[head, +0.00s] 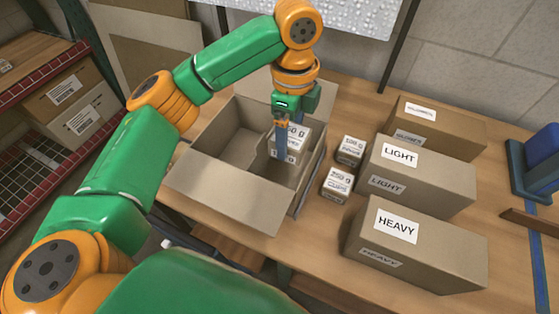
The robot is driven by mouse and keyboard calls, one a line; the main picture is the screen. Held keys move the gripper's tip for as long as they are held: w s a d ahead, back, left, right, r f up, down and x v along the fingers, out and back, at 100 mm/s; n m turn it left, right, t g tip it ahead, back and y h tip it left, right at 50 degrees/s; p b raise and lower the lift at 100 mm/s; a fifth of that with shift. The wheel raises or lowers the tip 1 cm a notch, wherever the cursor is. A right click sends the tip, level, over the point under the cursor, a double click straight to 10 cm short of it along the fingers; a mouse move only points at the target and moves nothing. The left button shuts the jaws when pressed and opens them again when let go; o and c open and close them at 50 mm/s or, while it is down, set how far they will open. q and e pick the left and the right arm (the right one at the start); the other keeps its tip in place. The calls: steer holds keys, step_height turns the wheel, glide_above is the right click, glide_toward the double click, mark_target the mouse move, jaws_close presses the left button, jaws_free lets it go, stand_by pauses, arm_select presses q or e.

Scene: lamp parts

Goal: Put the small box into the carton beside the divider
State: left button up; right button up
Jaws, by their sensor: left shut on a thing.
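The open carton (226,198) stands on the table at the centre, its flaps folded outward. My left gripper (282,150) points straight down into the right part of the carton. It is shut on a small pale box (297,139) with printed weight labels. The fingers cover part of this box, and I cannot tell whether it touches the carton floor. The left part of the carton looks empty. I cannot clearly make out the divider; the arm and held box hide part of the inside. My right gripper is not in view.
Two small labelled boxes, one farther back (350,150) and one nearer (337,185), stand close to the carton's right side. Three long cardboard boxes, including LIGHT (430,180) and HEAVY (430,250), stand further right. A red-edged shelf (40,75) is at the left.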

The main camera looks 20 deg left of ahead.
arm_select(q)
steer(key=f, duration=0.2)
steer(key=s+f, duration=0.1)
steer(key=f, duration=0.2)
step_height(320, 180, down, 9)
steer(key=shift+w+f, duration=0.1)
steer(key=shift+f, duration=0.05)
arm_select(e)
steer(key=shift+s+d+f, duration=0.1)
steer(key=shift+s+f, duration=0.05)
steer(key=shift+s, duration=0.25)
arm_select(q)
steer(key=shift+f, duration=0.1)
steer(key=o, duration=1.3)
step_height(320, 180, up, 12)
steer(key=shift+r, duration=0.15)
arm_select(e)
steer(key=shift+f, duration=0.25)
